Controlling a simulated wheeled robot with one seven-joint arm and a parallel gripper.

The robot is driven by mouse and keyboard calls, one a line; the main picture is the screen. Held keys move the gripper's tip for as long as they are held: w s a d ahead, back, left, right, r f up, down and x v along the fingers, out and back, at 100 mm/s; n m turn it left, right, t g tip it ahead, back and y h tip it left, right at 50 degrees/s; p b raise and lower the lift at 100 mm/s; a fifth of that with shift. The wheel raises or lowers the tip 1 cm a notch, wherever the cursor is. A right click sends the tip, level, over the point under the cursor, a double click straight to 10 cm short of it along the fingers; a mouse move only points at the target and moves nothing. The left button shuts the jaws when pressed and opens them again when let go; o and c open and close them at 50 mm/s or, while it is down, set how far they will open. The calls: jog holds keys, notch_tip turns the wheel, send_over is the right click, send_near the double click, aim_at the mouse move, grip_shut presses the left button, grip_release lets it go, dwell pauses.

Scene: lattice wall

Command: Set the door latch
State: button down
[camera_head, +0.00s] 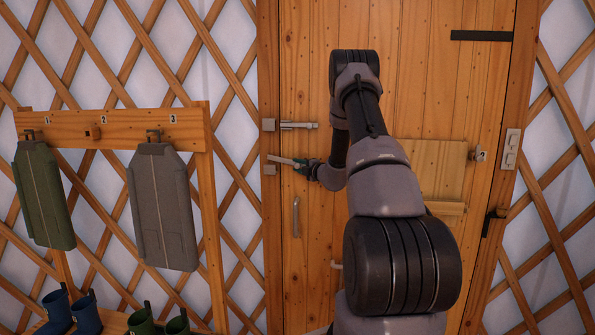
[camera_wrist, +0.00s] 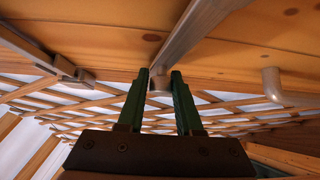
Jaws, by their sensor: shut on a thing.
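The plank door (camera_head: 400,75) stands closed in its frame. A grey latch bar (camera_head: 283,160) lies near its left edge, slightly tilted, its left end by a small metal bracket (camera_head: 270,170) on the frame. My gripper (camera_head: 303,165) is at the bar's right end. In the wrist view, the metal bar (camera_wrist: 195,38) comes down from the top and ends between the green fingers of my gripper (camera_wrist: 160,76), which is shut on it. Above it in the head view, a second bolt (camera_head: 299,126) lies level beside its own bracket (camera_head: 268,125).
A vertical handle (camera_head: 296,216) sits on the door below the latch. A hook rail (camera_head: 110,128) with hanging green (camera_head: 42,195) and grey (camera_head: 162,210) items stands left of the door. Boots (camera_head: 72,312) are below. A switch plate (camera_head: 510,148) is on the right frame.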

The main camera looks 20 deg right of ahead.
jog(key=shift+s+d+r+m+t, duration=0.15)
jog(key=shift+d+r+m+t, duration=0.1)
jog(key=shift+r+m+t, duration=0.4)
jog(key=shift+s+d+r+m+t, duration=0.15)
jog(key=shift+d+r+m+t, duration=0.15)
jog(key=shift+r+m+t, duration=0.35)
jog(key=shift+s+d+r+m+t, duration=0.15)
jog(key=shift+d+r+m+t, duration=0.1)
jog(key=shift+r+m+t, duration=0.35)
jog(key=shift+r, duration=0.1)
jog(key=c, duration=0.6)
grip_release()
jog(key=shift+s, duration=0.1)
jog(key=shift+s, duration=0.25)
jog(key=v, duration=1)
jog(key=shift+s, duration=0.1)
